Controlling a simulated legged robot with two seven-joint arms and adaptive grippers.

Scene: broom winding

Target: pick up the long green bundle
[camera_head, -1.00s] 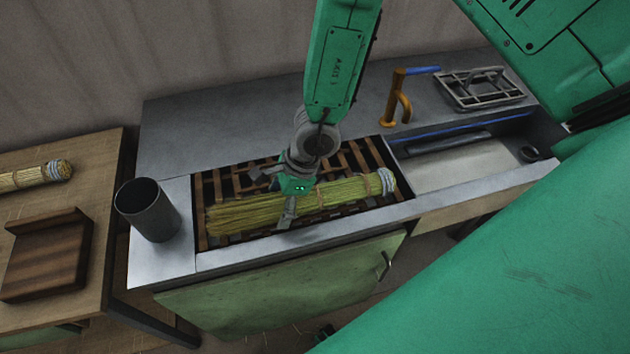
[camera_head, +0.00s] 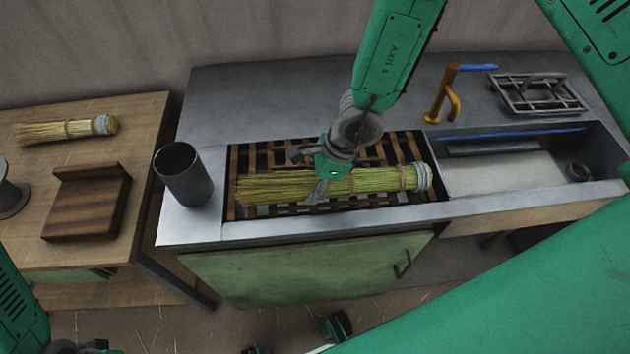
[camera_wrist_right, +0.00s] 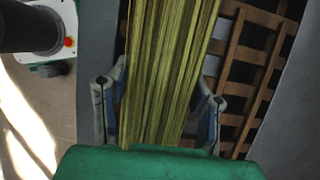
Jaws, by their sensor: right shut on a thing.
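The long green bundle (camera_head: 385,181), a straw broom head with yellow-green bristles and a pale blue-grey bound end at right, lies along the slatted brown rack in the counter. My right gripper (camera_head: 322,186) comes down from above and is shut around the bundle near its middle. In the right wrist view the bristles (camera_wrist_right: 172,70) run between the two fingers (camera_wrist_right: 160,112), one on each side. I cannot tell whether the bundle is clear of the rack (camera_head: 408,146).
A dark metal cup (camera_head: 183,178) stands on the counter left of the rack. A wooden table (camera_head: 140,130) at left holds another straw bundle (camera_head: 45,131) and a wooden block (camera_head: 88,207).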

